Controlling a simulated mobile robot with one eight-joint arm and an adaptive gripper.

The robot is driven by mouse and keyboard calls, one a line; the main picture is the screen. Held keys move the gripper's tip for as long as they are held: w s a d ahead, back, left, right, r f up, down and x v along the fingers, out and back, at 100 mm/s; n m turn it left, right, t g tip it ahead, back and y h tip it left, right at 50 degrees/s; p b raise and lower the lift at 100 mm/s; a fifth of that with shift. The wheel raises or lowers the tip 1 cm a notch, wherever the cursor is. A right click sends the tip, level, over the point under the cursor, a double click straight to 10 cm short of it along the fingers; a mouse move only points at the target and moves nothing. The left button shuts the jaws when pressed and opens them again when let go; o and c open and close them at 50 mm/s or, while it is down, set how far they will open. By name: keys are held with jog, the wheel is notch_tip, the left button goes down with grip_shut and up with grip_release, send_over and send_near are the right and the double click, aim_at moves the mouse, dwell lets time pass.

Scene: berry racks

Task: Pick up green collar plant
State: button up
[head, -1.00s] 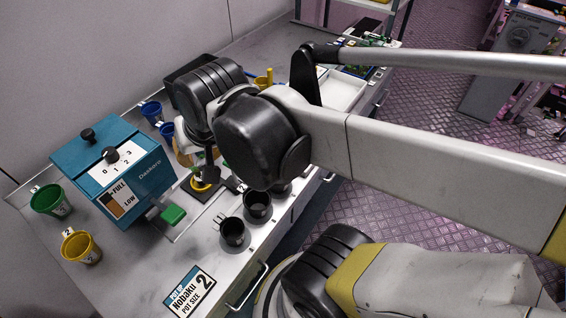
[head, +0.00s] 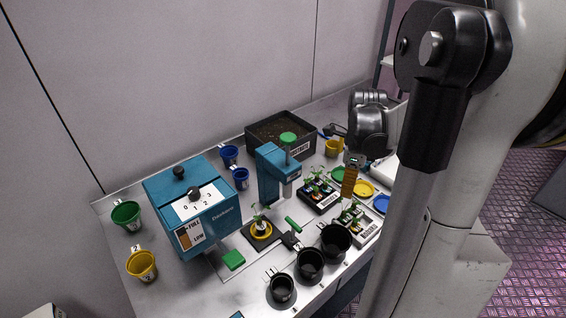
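Small seedlings stand in a black tray (head: 316,205) right of the blue press-like stand, and more stand in a grey tray (head: 366,238) nearer the front. Their collars are too small to tell which is green. Another seedling (head: 258,219) stands in a yellow ring on a black plate left of these trays.
Green (head: 338,174), yellow (head: 363,187) and blue (head: 381,204) discs lie beside the trays. Three black pots (head: 310,264) line the front edge. A teal dispenser box (head: 190,208), a blue stand (head: 272,176) and a soil bin (head: 264,149) crowd the left and back.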

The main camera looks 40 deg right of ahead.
jog(key=d+f+m, duration=0.1)
jog(key=m, duration=0.1)
jog(key=b, duration=0.2)
send_over(345, 212)
jog(key=f, duration=0.4)
jog(key=shift+s+d+f, duration=0.2)
jog(key=shift+d+f, duration=0.1)
jog(key=shift+d, duration=0.05)
jog(key=f, duration=0.2)
jog(key=f+b, duration=0.1)
jog(key=f, duration=0.1)
jog(key=f+b, duration=0.1)
jog(key=f, duration=0.1)
jog(key=shift+w+a, duration=0.3)
jog(key=shift+a, duration=0.05)
grip_shut()
